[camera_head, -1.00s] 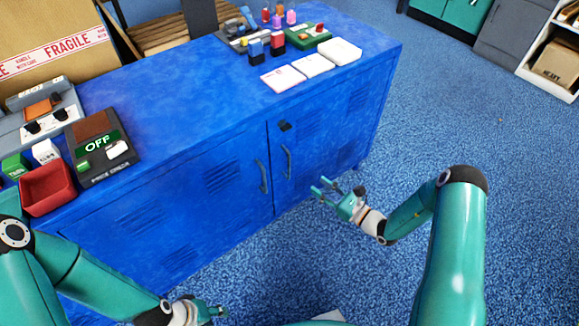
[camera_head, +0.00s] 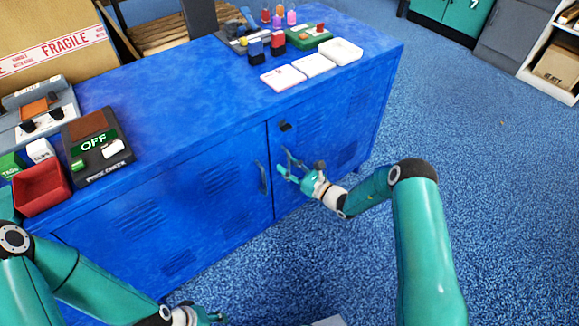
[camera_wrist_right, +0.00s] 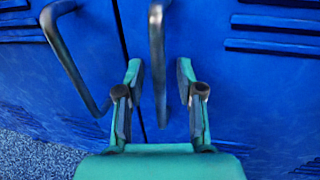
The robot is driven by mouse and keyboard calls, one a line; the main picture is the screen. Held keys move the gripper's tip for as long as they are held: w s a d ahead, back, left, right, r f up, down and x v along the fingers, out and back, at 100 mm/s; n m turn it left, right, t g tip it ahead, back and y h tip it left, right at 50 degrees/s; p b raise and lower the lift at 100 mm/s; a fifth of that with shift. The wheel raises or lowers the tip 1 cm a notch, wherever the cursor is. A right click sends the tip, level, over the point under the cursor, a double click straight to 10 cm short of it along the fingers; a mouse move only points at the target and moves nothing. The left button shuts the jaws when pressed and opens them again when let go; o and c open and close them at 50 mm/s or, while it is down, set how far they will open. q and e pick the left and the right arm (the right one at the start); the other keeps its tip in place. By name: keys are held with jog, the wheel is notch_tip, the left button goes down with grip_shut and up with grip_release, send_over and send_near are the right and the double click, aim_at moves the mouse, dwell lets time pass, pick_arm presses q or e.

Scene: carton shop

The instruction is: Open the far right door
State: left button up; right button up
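The blue cabinet's far right door (camera_head: 340,120) is shut, with a dark vertical handle near its left edge. In the right wrist view this handle (camera_wrist_right: 157,40) runs down between the two fingers of my right gripper (camera_wrist_right: 160,75). The fingers are apart, with gaps on both sides of the handle. In the head view my right gripper (camera_head: 284,165) is at the handle and partly covers it. My left gripper (camera_head: 212,316) is low at the bottom edge, away from the doors; its fingers are too small to read.
The cabinet's left door (camera_head: 160,215) is shut; its handle (camera_head: 263,177) is close beside my right gripper. A small dark block (camera_head: 285,126) sits on the right door above its handle. Cards, stamps and devices lie on the cabinet top. The blue carpet (camera_head: 480,160) to the right is clear.

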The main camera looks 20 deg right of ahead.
grip_shut()
dwell(0.3)
